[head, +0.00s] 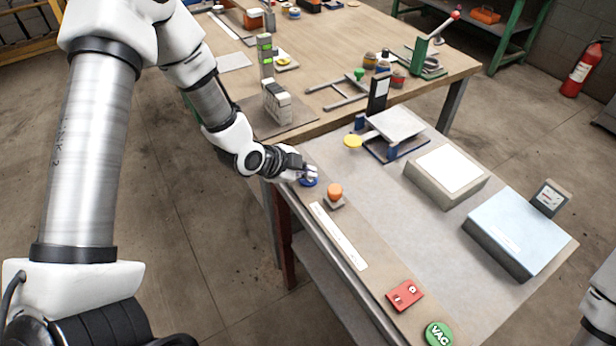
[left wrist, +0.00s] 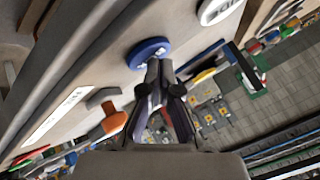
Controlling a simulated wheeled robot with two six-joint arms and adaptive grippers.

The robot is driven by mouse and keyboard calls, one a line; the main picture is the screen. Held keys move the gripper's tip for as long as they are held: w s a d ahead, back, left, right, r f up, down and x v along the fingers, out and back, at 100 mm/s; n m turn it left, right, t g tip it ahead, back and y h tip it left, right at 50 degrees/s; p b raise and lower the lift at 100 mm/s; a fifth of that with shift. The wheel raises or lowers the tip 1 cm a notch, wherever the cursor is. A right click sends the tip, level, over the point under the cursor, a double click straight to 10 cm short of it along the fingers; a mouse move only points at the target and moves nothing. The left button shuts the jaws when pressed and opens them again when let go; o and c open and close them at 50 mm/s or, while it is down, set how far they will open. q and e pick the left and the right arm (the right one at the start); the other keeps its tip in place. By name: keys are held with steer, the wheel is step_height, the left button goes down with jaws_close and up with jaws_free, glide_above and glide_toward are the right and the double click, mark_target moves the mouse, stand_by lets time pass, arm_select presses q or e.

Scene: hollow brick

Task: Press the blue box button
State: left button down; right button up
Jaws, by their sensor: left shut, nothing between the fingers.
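The blue button (head: 309,183) is a round disc at the near-left corner of the grey-topped bench in the head view. It also shows as a blue disc in the left wrist view (left wrist: 147,52), where its lettering is not readable. My left gripper (head: 311,173) is shut and empty, with its fingertips right at the blue button and partly covering it. In the left wrist view the closed fingertips (left wrist: 160,64) overlap the disc's lower edge; I cannot tell whether they touch it. My right gripper is not in view.
An orange knob (head: 335,190) on a small grey base stands close beside the blue button. A white label strip (head: 338,236), a red switch plate (head: 404,295) and a green VAC button (head: 438,333) lie along the bench edge. A yellow disc (head: 353,141) is behind.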

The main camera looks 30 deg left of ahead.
mark_target(307, 180)
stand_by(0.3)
arm_select(q)
steer(key=shift+r+p, duration=0.4)
steer(key=shift+p, duration=0.05)
steer(key=shift+r+p, duration=0.55)
step_height(307, 180, up, 5)
steer(key=p, duration=0.4)
steer(key=shift+f, duration=0.1)
